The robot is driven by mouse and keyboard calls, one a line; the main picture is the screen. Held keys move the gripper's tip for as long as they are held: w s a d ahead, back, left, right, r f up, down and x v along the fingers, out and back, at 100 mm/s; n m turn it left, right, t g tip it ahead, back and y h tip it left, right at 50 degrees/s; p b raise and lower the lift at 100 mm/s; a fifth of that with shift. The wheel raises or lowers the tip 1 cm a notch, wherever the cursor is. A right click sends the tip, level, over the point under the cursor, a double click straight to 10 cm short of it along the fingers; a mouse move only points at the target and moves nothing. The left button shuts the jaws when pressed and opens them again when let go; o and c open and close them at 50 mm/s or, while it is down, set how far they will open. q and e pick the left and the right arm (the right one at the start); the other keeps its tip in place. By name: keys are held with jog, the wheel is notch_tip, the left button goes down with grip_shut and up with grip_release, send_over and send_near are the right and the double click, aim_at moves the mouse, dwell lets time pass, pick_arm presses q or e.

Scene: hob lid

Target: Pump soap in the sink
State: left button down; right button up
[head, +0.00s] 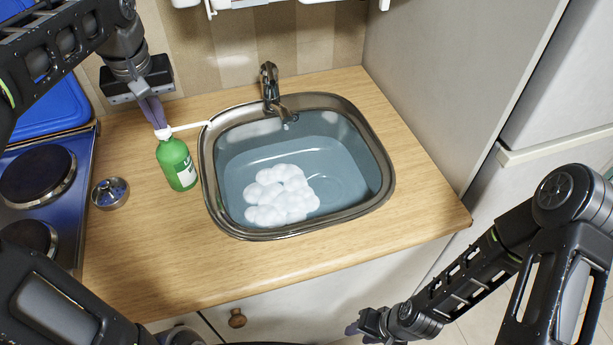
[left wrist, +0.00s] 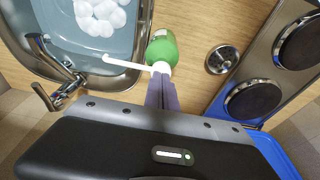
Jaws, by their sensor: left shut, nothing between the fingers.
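A green soap bottle (head: 177,165) with a white pump head (head: 164,133) stands upright on the wooden counter, left of the sink. Its white spout reaches right to the sink's left rim. The steel sink (head: 207,190) holds a heap of white foam (head: 282,196) on its bottom. My left gripper (head: 156,122) points down, shut, with its fingertips at the top of the pump head. In the left wrist view the fingertips (left wrist: 162,78) meet the white pump head of the green bottle (left wrist: 162,48). My right gripper (head: 357,329) is low, in front of the counter, away from the sink; its fingers are small and unclear.
A dark tap (head: 270,85) stands behind the sink. A small metal strainer (head: 110,193) lies left of the bottle. A hob with black plates (head: 38,175) and a raised blue lid (head: 50,106) is at the left. The counter's front strip is clear.

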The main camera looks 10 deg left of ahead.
pick_arm(q)
jog(key=shift+w+p+v, duration=0.2)
jog(key=shift+p+v, duration=0.95)
jog(key=shift+v, duration=0.05)
jog(key=shift+a+r, duration=0.1)
jog(key=shift+r, duration=0.05)
jog(key=p+v, duration=0.1)
jog(key=v, duration=0.1)
jog(key=p+v, duration=0.2)
jog(key=w+p+v, duration=0.1)
jog(key=p, duration=0.1)
jog(key=shift+a+r, duration=0.3)
jog(key=shift+r, duration=0.25)
